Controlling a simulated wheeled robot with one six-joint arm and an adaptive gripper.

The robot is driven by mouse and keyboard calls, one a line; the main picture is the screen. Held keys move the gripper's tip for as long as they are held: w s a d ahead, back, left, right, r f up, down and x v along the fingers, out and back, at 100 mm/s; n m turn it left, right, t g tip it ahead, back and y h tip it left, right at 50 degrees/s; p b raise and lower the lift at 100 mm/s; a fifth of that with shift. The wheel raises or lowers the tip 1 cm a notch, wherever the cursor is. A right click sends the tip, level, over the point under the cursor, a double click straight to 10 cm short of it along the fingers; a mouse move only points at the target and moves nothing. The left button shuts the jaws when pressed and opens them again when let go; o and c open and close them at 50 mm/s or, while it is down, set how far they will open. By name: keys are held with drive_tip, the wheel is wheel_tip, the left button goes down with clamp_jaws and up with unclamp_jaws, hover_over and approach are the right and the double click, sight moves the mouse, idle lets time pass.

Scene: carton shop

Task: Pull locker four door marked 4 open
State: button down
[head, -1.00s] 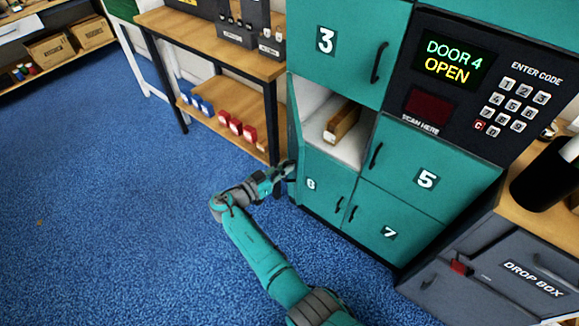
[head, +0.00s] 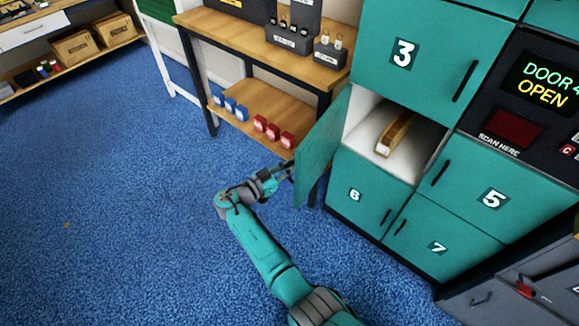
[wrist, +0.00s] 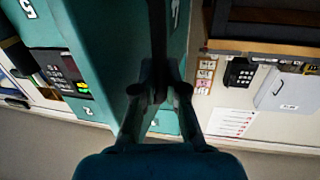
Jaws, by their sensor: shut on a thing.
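The open compartment (head: 367,152) is white inside and holds a long brown carton (head: 396,133). My gripper (head: 286,172) is at the free edge of the door, on its outer side. In the wrist view my gripper (wrist: 160,95) is shut on a dark bar, which looks like the door handle (wrist: 157,40). The locker panel (head: 541,88) reads "DOOR 4 OPEN", partly cut off.
Door 3 (head: 430,60) above and doors 5 (head: 485,190), 6 (head: 358,195) and 7 (head: 440,240) around the compartment are shut. A wooden shelf bench (head: 255,50) with red and blue boxes stands close behind the open door.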

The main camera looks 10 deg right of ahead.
drive_tip(key=shift+w+a, duration=0.35)
drive_tip(key=shift+w, duration=0.05)
drive_tip(key=c, duration=1.5)
unclamp_jaws()
drive_tip(key=v, duration=1.2)
drive_tip(key=shift+f, duration=0.1)
